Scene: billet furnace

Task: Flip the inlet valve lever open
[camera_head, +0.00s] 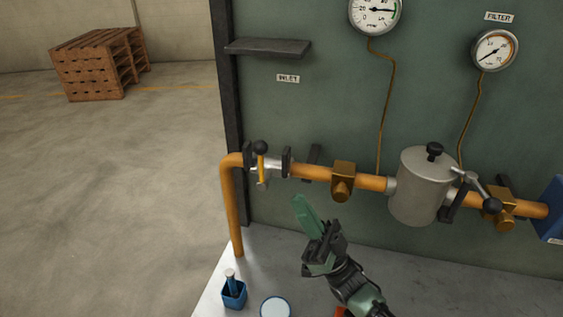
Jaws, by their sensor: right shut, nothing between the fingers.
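The inlet valve (269,166) sits on the orange pipe, below the INLET label (288,78). Its lever (262,168) is a yellow bar with a black knob at the top, and it stands across the line of the pipe. My right gripper (299,203) comes up from the bottom right. Its green fingers are together and empty, below and to the right of the valve, apart from the lever. My left gripper is out of view.
A blue cup (233,298) holding a tool and a round white-topped container (276,308) stand on the bench. A shelf (268,47) juts out above the valve.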

